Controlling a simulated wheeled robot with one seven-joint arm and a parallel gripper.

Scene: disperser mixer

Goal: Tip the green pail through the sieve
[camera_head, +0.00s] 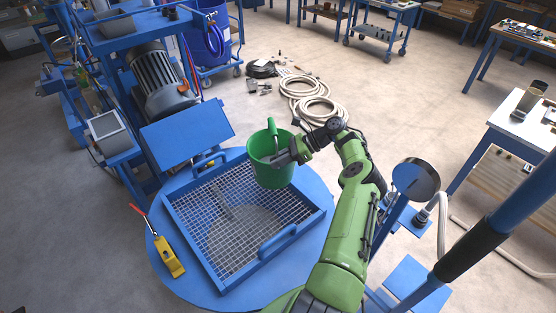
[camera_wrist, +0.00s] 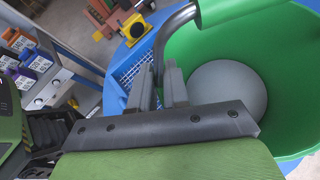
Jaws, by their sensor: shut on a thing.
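The green pail (camera_head: 266,172) hangs over the upper right corner of the sieve, and looks close to upright in the head view. My gripper (camera_head: 283,158) is at the pail's right side. In the wrist view, my gripper's fingers (camera_wrist: 170,88) are closed on the pail's grey bail handle (camera_wrist: 172,32). The pail's green inside (camera_wrist: 288,65) shows there too, with a round grey surface (camera_wrist: 228,92) in it. The sieve (camera_head: 308,226) is a square blue frame with wire mesh and blue handles, lying on a round blue top. Its mesh also shows in the wrist view (camera_wrist: 128,68).
A yellow clamp with a red lever (camera_head: 170,262) stands left of the sieve. A blue tilted panel (camera_head: 188,136) and a grey motor (camera_head: 160,82) stand behind it. Coiled hoses (camera_head: 312,97) lie on the floor beyond. A white-topped bench (camera_head: 520,120) is at right.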

